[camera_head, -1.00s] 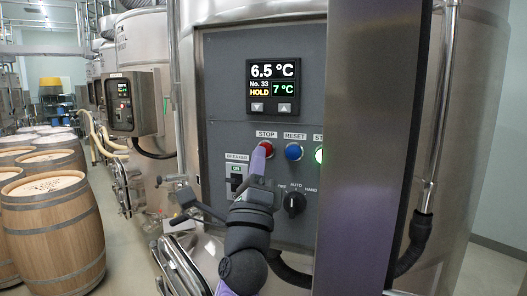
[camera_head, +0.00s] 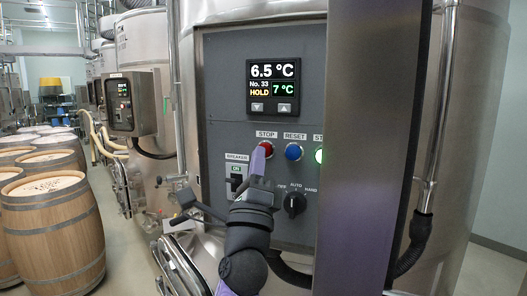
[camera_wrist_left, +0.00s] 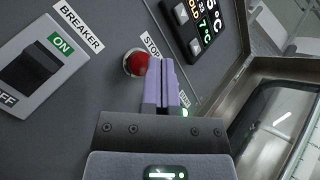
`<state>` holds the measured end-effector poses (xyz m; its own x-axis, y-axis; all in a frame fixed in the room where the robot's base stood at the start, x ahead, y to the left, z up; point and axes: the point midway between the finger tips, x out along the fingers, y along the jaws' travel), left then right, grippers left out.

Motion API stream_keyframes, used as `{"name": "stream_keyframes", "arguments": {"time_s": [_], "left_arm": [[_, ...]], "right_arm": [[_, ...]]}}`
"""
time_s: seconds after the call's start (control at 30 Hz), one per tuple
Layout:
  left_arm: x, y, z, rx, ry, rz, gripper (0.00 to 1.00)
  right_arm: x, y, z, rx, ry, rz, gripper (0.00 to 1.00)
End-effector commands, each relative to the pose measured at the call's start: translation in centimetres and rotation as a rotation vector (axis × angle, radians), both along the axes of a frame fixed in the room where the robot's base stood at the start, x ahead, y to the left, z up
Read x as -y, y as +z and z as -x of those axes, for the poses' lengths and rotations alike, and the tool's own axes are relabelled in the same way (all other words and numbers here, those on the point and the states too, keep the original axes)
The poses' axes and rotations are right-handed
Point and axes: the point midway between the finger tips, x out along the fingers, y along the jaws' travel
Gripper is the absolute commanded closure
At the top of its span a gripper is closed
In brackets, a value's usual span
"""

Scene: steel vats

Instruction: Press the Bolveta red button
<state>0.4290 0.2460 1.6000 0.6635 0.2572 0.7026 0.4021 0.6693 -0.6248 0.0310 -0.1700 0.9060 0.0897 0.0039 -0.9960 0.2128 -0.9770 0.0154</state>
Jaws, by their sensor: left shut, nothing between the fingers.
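The red button (camera_head: 267,148) sits under the STOP label on the grey control panel, below the display. My left gripper (camera_head: 260,152) is shut and empty, with its purple fingertips at the red button and partly covering it. In the left wrist view the red button (camera_wrist_left: 136,62) shows just beside the tips of the shut fingers (camera_wrist_left: 160,66). I cannot tell whether the tips touch it. My right gripper is not in view.
A blue RESET button (camera_head: 294,152), a green-lit button (camera_head: 319,156), a rotary switch (camera_head: 294,204) and a breaker switch (camera_head: 236,183) are close by on the panel. The display (camera_head: 272,87) reads 6.5 °C and HOLD. Wooden barrels (camera_head: 55,230) stand at left.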

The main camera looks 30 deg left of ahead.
Motion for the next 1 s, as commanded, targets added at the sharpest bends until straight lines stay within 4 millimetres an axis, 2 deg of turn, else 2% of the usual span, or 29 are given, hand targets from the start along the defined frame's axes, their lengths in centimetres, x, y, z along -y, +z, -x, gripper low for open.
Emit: {"name": "stream_keyframes", "arguments": {"time_s": [1.0], "left_arm": [[-0.17, -0.01, -0.97, 0.0, 0.0, 0.0, 1.0]], "right_arm": [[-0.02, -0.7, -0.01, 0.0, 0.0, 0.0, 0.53]]}}
